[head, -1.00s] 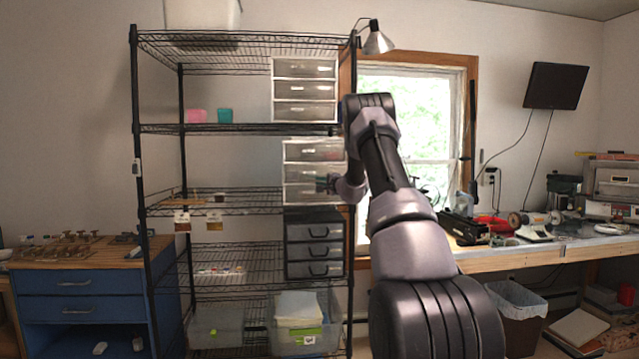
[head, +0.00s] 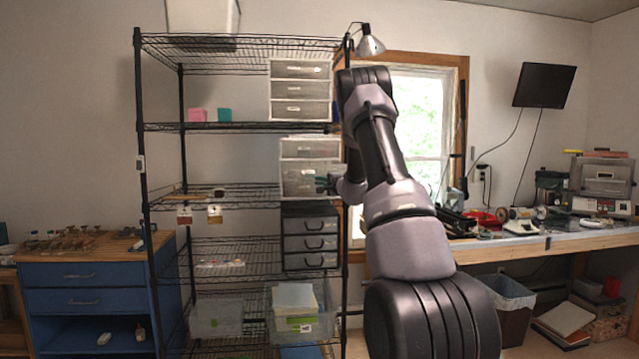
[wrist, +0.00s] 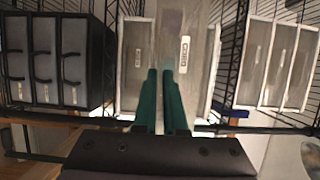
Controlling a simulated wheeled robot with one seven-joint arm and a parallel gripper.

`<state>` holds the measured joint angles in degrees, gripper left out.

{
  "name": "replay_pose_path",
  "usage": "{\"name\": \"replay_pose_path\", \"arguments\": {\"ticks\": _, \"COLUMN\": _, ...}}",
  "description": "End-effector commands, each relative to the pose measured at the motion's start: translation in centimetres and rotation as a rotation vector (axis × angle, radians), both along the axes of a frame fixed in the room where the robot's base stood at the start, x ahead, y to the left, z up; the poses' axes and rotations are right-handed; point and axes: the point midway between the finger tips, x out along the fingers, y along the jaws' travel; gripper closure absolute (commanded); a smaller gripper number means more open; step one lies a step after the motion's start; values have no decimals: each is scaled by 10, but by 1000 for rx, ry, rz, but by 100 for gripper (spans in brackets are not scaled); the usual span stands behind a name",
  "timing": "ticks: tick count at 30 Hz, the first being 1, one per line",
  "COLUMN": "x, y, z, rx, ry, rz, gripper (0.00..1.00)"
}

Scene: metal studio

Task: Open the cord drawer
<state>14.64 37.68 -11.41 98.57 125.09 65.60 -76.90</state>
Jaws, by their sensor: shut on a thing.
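The cord drawer (head: 299,181) is a translucent grey drawer with a pale frame, in the white drawer unit (head: 308,141) on the middle of the wire rack. It stands out in front of its unit, partly open, and hides much of the drawer below. In the wrist view the drawer front (wrist: 200,85) fills the middle, with a small label too blurred to read surely. My gripper (head: 325,184) is at the drawer's right part. In the wrist view its two green fingers (wrist: 161,76) are close together, shut at the drawer's pull, which they mostly hide.
A black drawer unit (head: 310,210) stands below and another white unit (head: 300,62) above; both are closed. The rack's black post (head: 344,250) is close to my arm. A blue cabinet (head: 88,272) stands left, a workbench (head: 540,250) right.

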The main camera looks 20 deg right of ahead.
Motion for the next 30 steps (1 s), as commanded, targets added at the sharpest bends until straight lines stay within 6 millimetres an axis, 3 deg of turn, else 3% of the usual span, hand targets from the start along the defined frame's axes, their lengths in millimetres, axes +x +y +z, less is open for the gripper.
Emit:
{"name": "replay_pose_path", "arguments": {"ticks": 5, "x": 0, "y": -1, "z": -1, "rx": 0, "ry": 2, "rz": -1, "gripper": 100}}
{"name": "replay_pose_path", "arguments": {"ticks": 8, "x": 0, "y": -1, "z": -1, "rx": 0, "ry": 2, "rz": -1, "gripper": 65}}
{"name": "replay_pose_path", "arguments": {"ticks": 9, "x": 0, "y": -1, "z": -1, "rx": 0, "ry": 2, "rz": -1, "gripper": 61}}
{"name": "replay_pose_path", "arguments": {"ticks": 20, "x": -4, "y": -1, "z": 0, "rx": -1, "ry": 1, "rz": -1, "gripper": 61}}
{"name": "replay_pose_path", "arguments": {"ticks": 30, "x": -65, "y": -8, "z": 0, "rx": 1, "ry": 1, "rz": -3, "gripper": 61}}
